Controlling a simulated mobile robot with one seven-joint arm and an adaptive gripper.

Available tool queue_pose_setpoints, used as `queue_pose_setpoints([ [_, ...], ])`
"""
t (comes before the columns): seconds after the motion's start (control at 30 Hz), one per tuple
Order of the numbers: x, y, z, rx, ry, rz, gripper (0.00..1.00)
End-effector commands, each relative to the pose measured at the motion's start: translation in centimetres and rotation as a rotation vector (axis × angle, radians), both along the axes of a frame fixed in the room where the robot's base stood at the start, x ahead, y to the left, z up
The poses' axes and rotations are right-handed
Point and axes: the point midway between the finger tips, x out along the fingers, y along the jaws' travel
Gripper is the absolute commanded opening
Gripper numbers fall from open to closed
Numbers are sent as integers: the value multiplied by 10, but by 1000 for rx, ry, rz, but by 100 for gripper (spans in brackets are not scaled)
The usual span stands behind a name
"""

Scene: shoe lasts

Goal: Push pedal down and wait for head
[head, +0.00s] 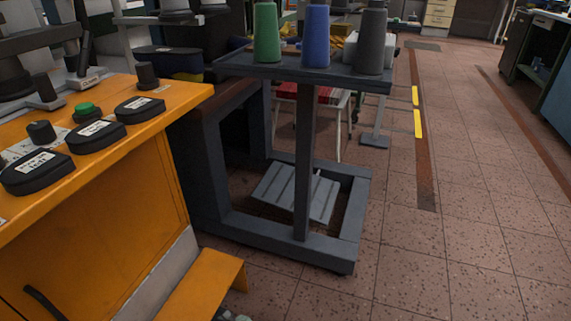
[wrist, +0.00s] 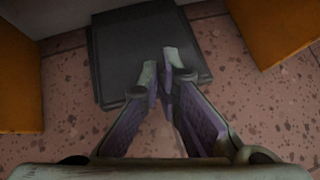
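A dark grey flat pedal (wrist: 120,40) lies on the floor in the wrist view, between two orange panels. My gripper (wrist: 160,75) is above it, its fingers converging with their tips nearly together and nothing between them. The fingertips overlap the pedal in the picture; I cannot tell whether they touch it. The orange machine (head: 105,215) with its control top stands at the left of the head view. This pedal does not show in the head view, and I cannot make out a moving head of the machine.
Black labelled controls and a green button (head: 88,108) sit on the orange top. A dark stand (head: 300,245) with a grey slatted treadle (head: 297,192) and green, blue and grey thread cones stands beside the machine. The tiled floor (head: 450,220) at right is clear.

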Motion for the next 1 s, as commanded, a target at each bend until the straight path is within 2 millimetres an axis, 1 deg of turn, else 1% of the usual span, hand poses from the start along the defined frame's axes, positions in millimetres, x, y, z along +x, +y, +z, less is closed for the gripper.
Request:
queue_pose_setpoints([
  [0.03, -4, 9, 0, 18, 2, 11, 0],
  [0.17, -5, 11, -3, 21, 1, 14, 0],
  [0.53, -7, 14, 0, 24, 5, 18, 0],
  [1.0, -7, 13, 27, 22, 5, 17, 0],
])
